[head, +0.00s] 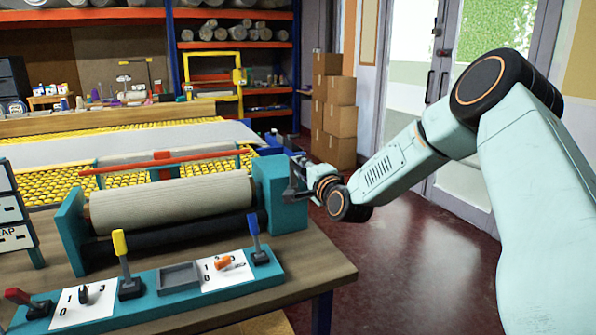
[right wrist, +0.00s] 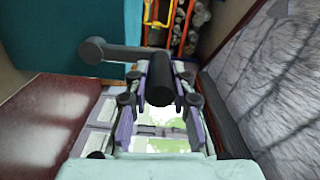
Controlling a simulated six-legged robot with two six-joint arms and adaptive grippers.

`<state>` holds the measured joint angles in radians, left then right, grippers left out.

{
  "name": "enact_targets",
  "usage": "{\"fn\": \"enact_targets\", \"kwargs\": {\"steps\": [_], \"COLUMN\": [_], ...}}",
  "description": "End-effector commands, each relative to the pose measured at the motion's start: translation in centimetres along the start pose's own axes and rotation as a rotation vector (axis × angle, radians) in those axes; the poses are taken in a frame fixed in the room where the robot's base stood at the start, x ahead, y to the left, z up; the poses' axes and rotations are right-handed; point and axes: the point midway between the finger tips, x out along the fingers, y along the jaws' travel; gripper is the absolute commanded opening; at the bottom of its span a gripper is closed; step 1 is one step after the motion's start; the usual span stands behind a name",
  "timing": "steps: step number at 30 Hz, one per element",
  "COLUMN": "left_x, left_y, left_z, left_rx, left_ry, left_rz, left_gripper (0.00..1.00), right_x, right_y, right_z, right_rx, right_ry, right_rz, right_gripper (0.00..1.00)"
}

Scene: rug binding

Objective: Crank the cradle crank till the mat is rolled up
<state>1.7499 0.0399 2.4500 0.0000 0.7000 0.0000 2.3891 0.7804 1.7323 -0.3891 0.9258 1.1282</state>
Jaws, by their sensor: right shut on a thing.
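The teal cradle (head: 281,192) stands on the wooden bench, with a beige mat roll (head: 170,205) lying across it between its two end blocks. My right gripper (head: 299,185) is at the outer side of the cradle's right end block. In the right wrist view, the dark crank (right wrist: 122,53) runs from a round hub at the left to a black handle (right wrist: 160,84). That handle sits between the two fingers of my right gripper (right wrist: 160,92), which is shut on it. In the head view the gripper and arm mostly hide the crank. My left gripper is not in view.
A teal control panel (head: 150,292) with red, yellow and blue levers lies along the bench's front. A red bar (head: 165,162) crosses behind the roll. A yellow roller bed (head: 40,188) with a pale sheet (head: 140,138) is behind. Open floor (head: 400,265) lies to the right.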

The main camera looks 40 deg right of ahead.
Motion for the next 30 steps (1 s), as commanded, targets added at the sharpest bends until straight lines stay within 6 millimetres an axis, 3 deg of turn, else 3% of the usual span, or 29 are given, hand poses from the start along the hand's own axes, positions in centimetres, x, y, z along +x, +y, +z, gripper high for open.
{"fn": "enact_targets", "kwargs": {"steps": [3, 19, 20, 27, 30], "left_x": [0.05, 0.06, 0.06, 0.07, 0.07], "left_y": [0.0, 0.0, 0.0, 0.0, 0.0], "left_z": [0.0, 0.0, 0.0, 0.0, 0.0], "left_rx": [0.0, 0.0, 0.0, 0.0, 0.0], "left_ry": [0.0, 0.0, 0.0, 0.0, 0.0], "left_rz": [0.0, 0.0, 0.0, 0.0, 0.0], "left_gripper": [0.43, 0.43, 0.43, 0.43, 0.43], "right_x": [0.21, 0.21, 0.21, 0.14, 0.12], "right_y": [-0.59, -0.54, -0.54, -0.31, -0.23], "right_z": [-0.73, -0.75, -0.75, -0.6, -0.55], "right_rx": [0.0, -0.003, -0.004, -0.003, -0.003], "right_ry": [0.014, 0.012, 0.012, 0.008, 0.007], "right_rz": [-0.016, -0.015, -0.015, -0.009, -0.007], "right_gripper": [0.0, 0.0, 0.24, 0.44, 0.46]}}
